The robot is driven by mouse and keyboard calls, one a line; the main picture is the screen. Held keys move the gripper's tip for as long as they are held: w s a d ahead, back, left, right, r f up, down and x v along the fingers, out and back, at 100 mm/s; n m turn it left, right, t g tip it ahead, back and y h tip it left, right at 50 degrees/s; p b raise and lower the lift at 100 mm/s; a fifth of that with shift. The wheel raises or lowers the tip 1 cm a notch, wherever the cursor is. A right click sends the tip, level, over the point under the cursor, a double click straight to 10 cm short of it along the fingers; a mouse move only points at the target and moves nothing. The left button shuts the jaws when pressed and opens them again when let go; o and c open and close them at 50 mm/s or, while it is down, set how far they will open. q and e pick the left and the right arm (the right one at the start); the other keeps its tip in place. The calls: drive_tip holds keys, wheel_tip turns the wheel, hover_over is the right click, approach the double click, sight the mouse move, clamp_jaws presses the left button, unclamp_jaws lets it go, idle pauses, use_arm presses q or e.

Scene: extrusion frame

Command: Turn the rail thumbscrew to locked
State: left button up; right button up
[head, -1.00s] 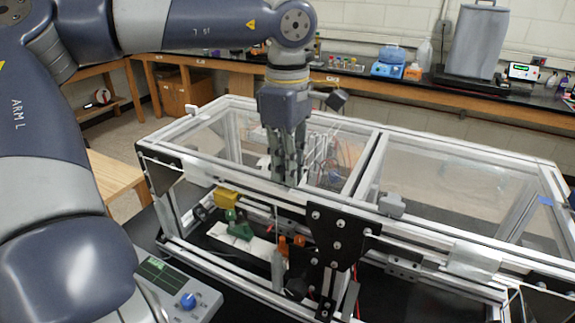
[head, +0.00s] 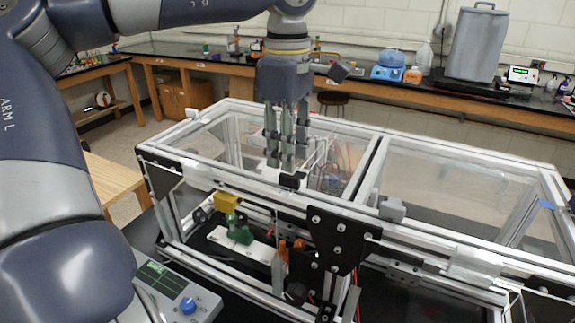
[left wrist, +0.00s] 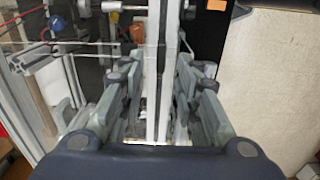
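A small black piece (head: 293,181), which looks like the rail thumbscrew, sits on the top front aluminium rail (head: 250,184) of the extrusion frame. Its lock position is too small to tell. My left gripper (head: 287,163) points down just above and behind this piece, apart from it. In the left wrist view the fingers of my left gripper (left wrist: 157,70) stand apart on both sides of the rail (left wrist: 162,85), with nothing held between them. The thumbscrew cannot be made out there. My right gripper is not in view.
A grey block (head: 392,208) sits farther right on the rail. A black bolted plate (head: 340,236) hangs at the front. A yellow block (head: 227,202) and a green part (head: 240,232) are below the rail. Clear panels (head: 440,180) fill the frame's top. A control box (head: 172,290) stands front left.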

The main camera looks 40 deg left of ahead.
sight(288, 175)
use_arm(q)
wheel_tip(288, 175, up, 8)
drive_tip(key=shift+f, duration=0.25)
idle(0.5)
